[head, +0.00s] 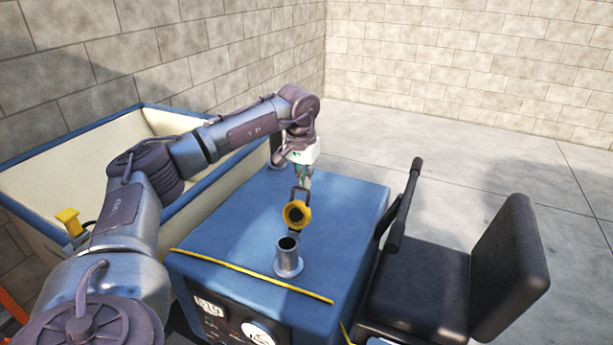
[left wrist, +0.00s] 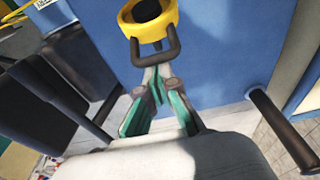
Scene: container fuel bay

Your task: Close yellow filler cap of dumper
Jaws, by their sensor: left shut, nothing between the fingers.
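The yellow filler cap (head: 297,214) stands open, tilted up behind the grey filler neck (head: 288,262) on the dumper's blue hood (head: 228,225). Its dark hollow faces the head camera, and the neck's mouth is uncovered. A dark loop handle (head: 300,191) sticks up from the cap. The left wrist view also shows the yellow cap (left wrist: 127,24) and its handle (left wrist: 174,50). My left gripper (left wrist: 158,74) is shut and empty, with its fingertips right at the handle, behind the cap. I cannot tell whether they touch it. My right gripper is not in view.
A black seat (head: 415,290) and a dark lever (head: 404,205) stand right of the hood. The cream skip (head: 60,165) with blue rim lies to the left. A yellow strip (head: 250,275) runs along the hood's front edge. Floor behind is clear.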

